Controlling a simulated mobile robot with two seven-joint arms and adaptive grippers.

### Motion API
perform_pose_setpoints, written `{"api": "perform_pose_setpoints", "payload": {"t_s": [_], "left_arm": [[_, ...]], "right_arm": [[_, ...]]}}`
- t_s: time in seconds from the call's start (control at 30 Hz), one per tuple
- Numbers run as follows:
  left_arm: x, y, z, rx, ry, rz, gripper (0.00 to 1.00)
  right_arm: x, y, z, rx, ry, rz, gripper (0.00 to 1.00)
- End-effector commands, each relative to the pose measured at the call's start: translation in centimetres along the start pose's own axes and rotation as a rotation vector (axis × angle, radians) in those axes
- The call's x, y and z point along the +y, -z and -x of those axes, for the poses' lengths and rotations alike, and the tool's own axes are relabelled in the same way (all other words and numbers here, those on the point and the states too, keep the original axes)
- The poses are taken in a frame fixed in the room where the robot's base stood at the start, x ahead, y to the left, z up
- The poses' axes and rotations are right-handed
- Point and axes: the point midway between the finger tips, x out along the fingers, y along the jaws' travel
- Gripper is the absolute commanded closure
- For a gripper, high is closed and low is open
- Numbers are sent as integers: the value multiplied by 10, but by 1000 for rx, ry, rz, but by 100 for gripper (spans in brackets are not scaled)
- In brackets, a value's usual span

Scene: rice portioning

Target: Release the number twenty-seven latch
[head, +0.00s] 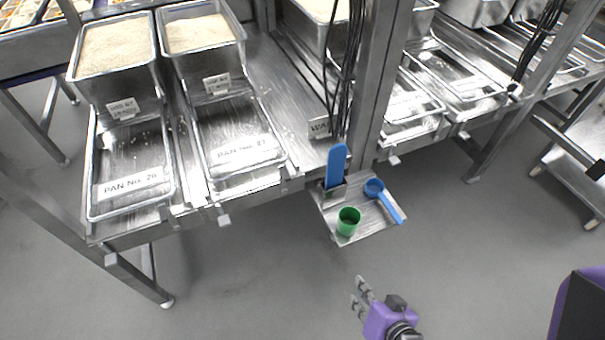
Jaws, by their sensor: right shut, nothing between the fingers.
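A metal pan labelled PAN No. 27 (229,177) lies in the second lane from the left of the steel bench. A small grey block (224,220), which looks like the latch of that lane, sits at the bench's front edge just below the pan. I cannot read a number on it. My purple right gripper (358,292) is over the floor at the lower middle, to the right of and below this block and clear of it. It is shut and empty. My left gripper is out of view.
Pan No. 28 (132,182) lies in the left lane, with a similar block (112,260) below it. Bins of rice (204,34) stand behind. A small shelf (368,229) holds a green cup (348,221), a blue scoop (374,187) and an upright blue paddle (337,165).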

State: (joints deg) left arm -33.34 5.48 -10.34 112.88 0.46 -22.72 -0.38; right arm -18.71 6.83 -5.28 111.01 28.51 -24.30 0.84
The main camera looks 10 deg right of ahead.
Motion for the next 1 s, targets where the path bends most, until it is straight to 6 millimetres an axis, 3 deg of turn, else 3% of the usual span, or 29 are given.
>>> {"api": "perform_pose_setpoints", "payload": {"t_s": [0.03,0.23,0.4,0.53,0.7,1.0], "left_arm": [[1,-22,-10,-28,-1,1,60],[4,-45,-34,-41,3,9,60],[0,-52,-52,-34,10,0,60],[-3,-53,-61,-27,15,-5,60],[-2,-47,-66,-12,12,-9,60],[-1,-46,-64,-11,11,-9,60]], "right_arm": [[0,3,-25,10,44,-72,100],[-35,75,-86,96,271,-360,100],[-69,143,-111,151,478,-557,100],[-88,181,-115,174,598,-654,100],[-99,206,-114,186,676,-712,100],[-102,211,-112,188,686,-719,100]]}}
